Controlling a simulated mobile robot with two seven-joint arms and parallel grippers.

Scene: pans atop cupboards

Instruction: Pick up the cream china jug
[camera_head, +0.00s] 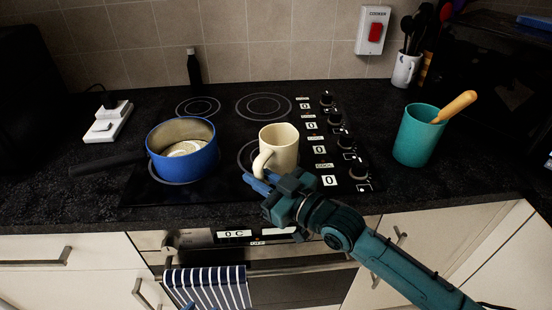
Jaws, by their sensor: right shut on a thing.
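The cream china jug (281,146) is upright over the front right ring of the black hob. Its handle points toward the front left. My right gripper (260,180) comes in from the lower right and is shut on the jug's handle. I cannot tell whether the jug's base touches the hob, as the gripper hides part of it.
A blue saucepan (182,162) stands left of the jug, its dark handle pointing left. A teal pot (416,138) with a wooden-handled tool stands on the right. Control knobs (345,143) line the hob's right side. A dark bottle (194,70) stands behind.

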